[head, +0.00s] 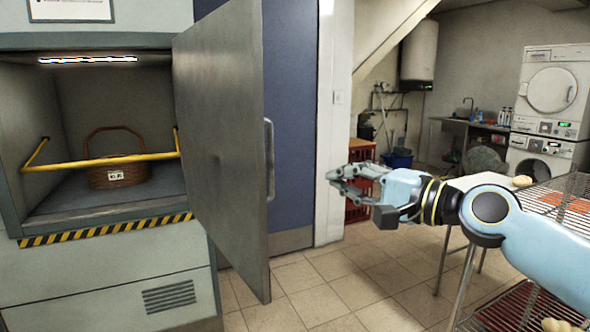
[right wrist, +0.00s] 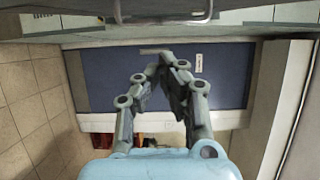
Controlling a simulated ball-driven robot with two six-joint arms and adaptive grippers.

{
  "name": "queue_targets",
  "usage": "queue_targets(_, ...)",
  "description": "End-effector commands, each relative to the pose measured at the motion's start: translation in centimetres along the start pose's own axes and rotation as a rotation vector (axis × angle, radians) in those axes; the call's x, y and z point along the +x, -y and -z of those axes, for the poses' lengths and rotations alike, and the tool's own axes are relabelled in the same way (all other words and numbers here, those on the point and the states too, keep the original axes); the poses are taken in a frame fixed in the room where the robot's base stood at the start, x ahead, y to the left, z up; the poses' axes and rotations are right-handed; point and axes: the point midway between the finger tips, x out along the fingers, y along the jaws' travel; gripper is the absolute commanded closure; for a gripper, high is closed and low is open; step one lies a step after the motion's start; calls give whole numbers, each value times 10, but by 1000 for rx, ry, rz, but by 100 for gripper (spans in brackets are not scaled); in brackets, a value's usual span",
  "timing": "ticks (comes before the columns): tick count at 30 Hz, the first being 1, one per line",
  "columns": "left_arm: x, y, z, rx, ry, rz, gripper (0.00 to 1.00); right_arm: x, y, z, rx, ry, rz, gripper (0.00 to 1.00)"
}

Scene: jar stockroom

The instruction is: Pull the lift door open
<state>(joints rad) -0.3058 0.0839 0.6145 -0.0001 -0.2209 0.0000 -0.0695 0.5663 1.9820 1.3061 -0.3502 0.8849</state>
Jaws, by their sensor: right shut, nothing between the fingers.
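The grey metal lift door (head: 222,140) stands swung wide open, hinged on the right side of the lift opening. Its vertical bar handle (head: 269,160) is on the face turned to the right. Inside the lift is a wicker basket (head: 117,172) with a tall handle and a small white label, behind a yellow bar (head: 100,160). My right gripper (head: 335,178) is to the right of the door, apart from the handle, shut and empty. In the right wrist view its fingertips (right wrist: 155,72) meet with nothing between them. My left gripper is not in view.
A blue door (head: 291,110) and a white post (head: 334,120) stand behind the lift door. A wire rack (head: 563,200) with several pale items is at the right, beside a white table (head: 480,182). Stacked white machines (head: 550,90) stand at the back right. Tiled floor (head: 350,282) is clear in front.

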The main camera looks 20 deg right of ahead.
Motion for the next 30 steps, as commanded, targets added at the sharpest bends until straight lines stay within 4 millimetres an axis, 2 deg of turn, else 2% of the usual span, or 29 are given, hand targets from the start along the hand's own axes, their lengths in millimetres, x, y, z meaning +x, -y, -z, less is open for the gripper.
queue_targets(12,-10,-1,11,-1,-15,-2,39,88,2,-2,3,2,3,100)
queue_targets(15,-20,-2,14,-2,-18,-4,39,90,3,-19,4,3,1,100)
queue_targets(19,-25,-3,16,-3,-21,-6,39,93,2,-33,2,2,0,100)
queue_targets(30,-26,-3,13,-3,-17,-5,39,94,0,-40,-1,1,0,100)
